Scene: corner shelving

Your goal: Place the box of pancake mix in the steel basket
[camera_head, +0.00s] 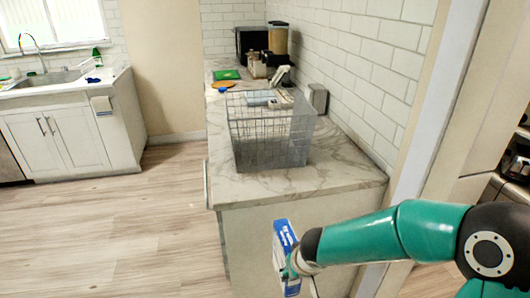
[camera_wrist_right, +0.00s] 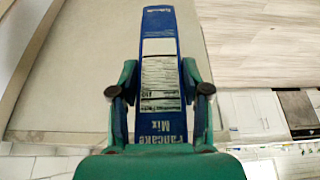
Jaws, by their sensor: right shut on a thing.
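The pancake mix box (camera_head: 288,252) is blue and white and is held in front of the counter's near end, below the countertop level in the head view. In the right wrist view the box (camera_wrist_right: 159,75) shows its narrow side with "Pancake Mix" lettering. My right gripper (camera_wrist_right: 160,90) is shut on it, one finger on each side. The gripper (camera_head: 292,268) is partly hidden by the box in the head view. The steel basket (camera_head: 270,150) is a wire basket standing on the marble countertop, beyond and above the box. My left gripper is not in view.
The countertop (camera_head: 300,183) has bare room in front of the basket. A white brick wall (camera_head: 370,90) runs along its right. A green item (camera_head: 227,75), an orange disc (camera_head: 222,84) and a coffee machine (camera_head: 277,40) stand farther back. Open floor (camera_head: 110,235) lies left.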

